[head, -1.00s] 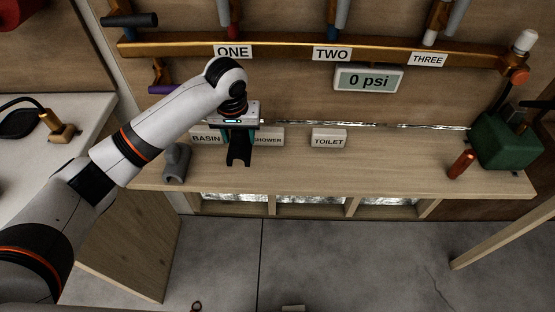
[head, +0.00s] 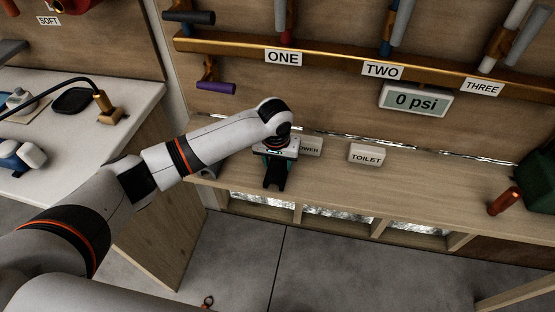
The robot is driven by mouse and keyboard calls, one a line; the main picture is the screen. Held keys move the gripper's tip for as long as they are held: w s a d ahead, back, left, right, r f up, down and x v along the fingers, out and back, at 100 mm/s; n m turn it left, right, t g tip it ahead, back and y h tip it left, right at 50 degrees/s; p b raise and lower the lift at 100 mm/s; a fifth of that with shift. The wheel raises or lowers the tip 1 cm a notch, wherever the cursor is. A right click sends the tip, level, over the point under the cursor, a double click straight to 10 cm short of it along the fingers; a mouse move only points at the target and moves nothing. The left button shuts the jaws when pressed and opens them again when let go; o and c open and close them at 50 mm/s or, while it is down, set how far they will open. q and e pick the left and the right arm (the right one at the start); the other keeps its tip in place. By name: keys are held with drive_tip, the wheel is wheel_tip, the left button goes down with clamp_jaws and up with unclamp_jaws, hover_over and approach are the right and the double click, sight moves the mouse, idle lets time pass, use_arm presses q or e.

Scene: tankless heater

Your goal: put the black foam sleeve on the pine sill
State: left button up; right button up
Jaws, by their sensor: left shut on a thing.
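The pine sill (head: 405,180) is the long pale wooden ledge below the copper manifold. My left gripper (head: 275,165) points down over the left part of the sill, in front of the SHOWER label. Its teal-edged fingers are shut on a dark piece that looks like the black foam sleeve (head: 274,180). The fingers hide much of the piece, and I cannot tell whether it touches the sill. My right gripper is not in view.
A TOILET label block (head: 366,155) stands on the sill right of the gripper. A red-orange cylinder (head: 503,201) and a green box (head: 540,180) are further right. The sill between is clear. A white counter (head: 125,85) is at the left.

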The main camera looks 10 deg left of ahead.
use_arm(q)
drive_tip(key=o, duration=1.2)
drive_tip(key=r, duration=0.4)
drive_tip(key=s+r, duration=0.1)
drive_tip(key=r, duration=0.7)
drive_tip(key=shift+s+p, duration=0.35)
drive_tip(key=shift+s, duration=0.05)
